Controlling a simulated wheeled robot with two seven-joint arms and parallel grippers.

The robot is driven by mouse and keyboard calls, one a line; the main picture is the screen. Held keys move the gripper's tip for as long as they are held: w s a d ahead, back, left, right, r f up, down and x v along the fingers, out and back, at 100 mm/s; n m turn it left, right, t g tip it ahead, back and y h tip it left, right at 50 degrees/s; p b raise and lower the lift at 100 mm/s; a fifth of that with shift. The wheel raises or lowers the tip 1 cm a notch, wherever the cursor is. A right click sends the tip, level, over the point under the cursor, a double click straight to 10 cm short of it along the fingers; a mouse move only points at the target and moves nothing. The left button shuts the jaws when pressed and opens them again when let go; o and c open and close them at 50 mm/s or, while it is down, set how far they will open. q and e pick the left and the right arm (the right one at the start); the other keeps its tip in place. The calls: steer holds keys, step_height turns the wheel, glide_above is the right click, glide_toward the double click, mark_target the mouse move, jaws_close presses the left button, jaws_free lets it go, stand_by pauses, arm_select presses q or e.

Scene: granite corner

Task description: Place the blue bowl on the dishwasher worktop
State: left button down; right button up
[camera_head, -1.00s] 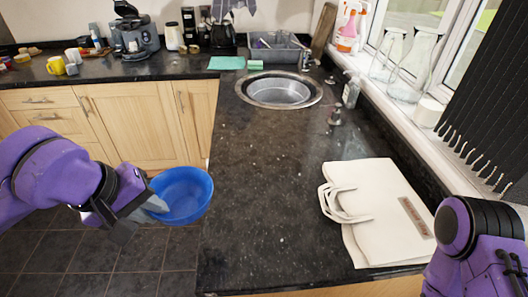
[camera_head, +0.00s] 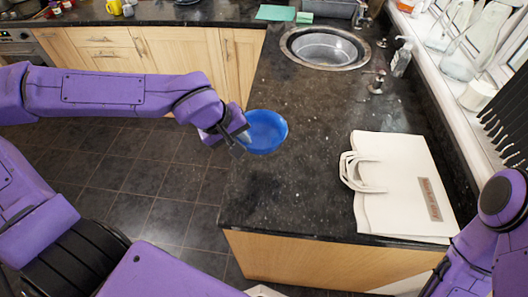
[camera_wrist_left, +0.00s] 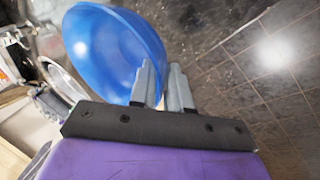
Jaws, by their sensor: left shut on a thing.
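The blue bowl (camera_head: 267,132) is held near the left edge of the dark granite worktop (camera_head: 300,195) in the head view, and overlaps that edge in the picture. My left gripper (camera_head: 240,138) is at the bowl's left side, shut on its rim. In the left wrist view the bowl (camera_wrist_left: 110,50) is large and tilted, with the left gripper's grey fingers (camera_wrist_left: 162,88) at its rim. Whether the bowl touches the worktop is hard to tell. No dishwasher front can be made out. My right arm shows at the right edge; its gripper is out of view.
A cream bag (camera_head: 400,185) lies flat on the right of the worktop. A sink with a round basin (camera_head: 325,47), a tap (camera_head: 377,82) and a soap bottle (camera_head: 402,58) are farther back. The worktop's middle and front left are clear.

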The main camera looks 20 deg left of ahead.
mark_target(258, 142)
arm_select(q)
steer(key=w+d+f, duration=0.1)
steer(key=f, duration=0.1)
steer(key=w+d+f, duration=0.1)
steer(key=w+f, duration=0.1)
steer(key=w+d+f+b, duration=0.1)
steer(key=w+f, duration=0.1)
steer(key=shift+w+f, duration=0.1)
steer(key=shift+f, duration=0.3)
steer(key=shift+d+f, duration=0.2)
steer(key=shift+f, duration=0.45)
steer(key=shift+d+f, duration=0.2)
steer(key=shift+f, duration=0.6)
steer(key=shift+a+f, duration=0.1)
steer(key=shift+a, duration=0.15)
steer(key=c, duration=1.1)
jaws_free()
steer(key=shift+d, duration=0.1)
steer(key=shift+r, duration=0.3)
steer(key=p+v, duration=0.2)
steer(key=v, duration=0.9)
steer(key=shift+r, duration=0.25)
